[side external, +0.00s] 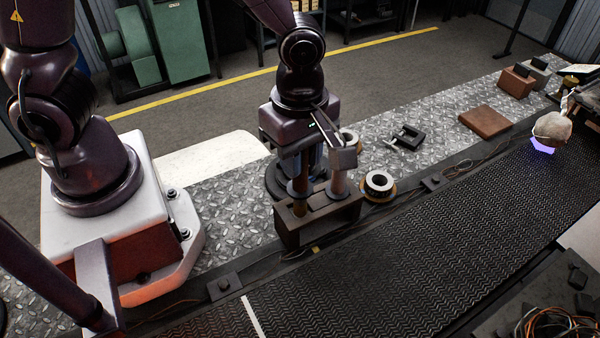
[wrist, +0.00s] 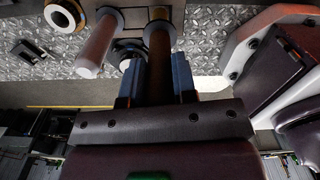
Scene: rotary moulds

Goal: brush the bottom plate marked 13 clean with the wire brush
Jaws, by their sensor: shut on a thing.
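My gripper (side external: 303,178) points down over a dark tool holder (side external: 318,222) at the near edge of the metal bench. In the wrist view its two blue fingers (wrist: 157,62) are shut on a brown upright handle (wrist: 158,42). The handle's lower end is in the holder, so I cannot tell from its head whether it is the wire brush. I cannot make out any plate marked 13.
A metal ring (side external: 379,185) and a black clamp-like piece (side external: 405,137) lie right of the holder. A flat reddish-brown block (side external: 485,121) lies farther along. A dark ribbed belt (side external: 400,240) runs in front. A pale lumpy thing (side external: 551,127) is above its far end, over a purple glow.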

